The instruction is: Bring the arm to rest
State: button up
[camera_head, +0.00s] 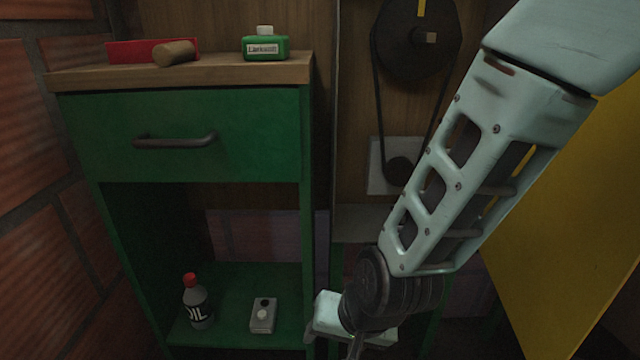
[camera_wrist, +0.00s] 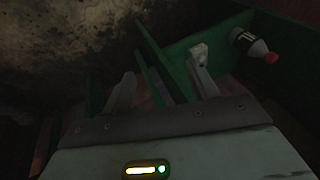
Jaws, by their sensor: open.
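My arm (camera_head: 470,170) reaches down from the upper right in the head view, bent at a dark joint near the bottom. A green panel edge of the cabinet (camera_wrist: 155,62) shows between and beyond the fingers. In the head view, the wrist end is low, to the right of the cabinet's lower shelf, and the fingertips cannot be made out there.
The green cabinet (camera_head: 307,220) has a shut drawer (camera_head: 185,160). An oil bottle (camera_head: 197,303) and a small grey box with buttons (camera_head: 263,315) stand on its shelf. A belt-driven pulley (camera_head: 415,35) and yellow panel (camera_head: 570,220) are nearby.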

jog(key=s+d+r+n+g+h+p, duration=0.3)
jog(key=s+d+r+n, duration=0.6)
jog(key=s+d+r, duration=0.45)
notch_tip(320, 180, up, 38)
jog(key=w+a+p, duration=0.1)
jog(key=p, duration=3.5)
jog(key=shift+a+f, duration=0.25)
jog(key=shift+a, duration=0.05)
jog(key=shift+w+f, duration=0.1)
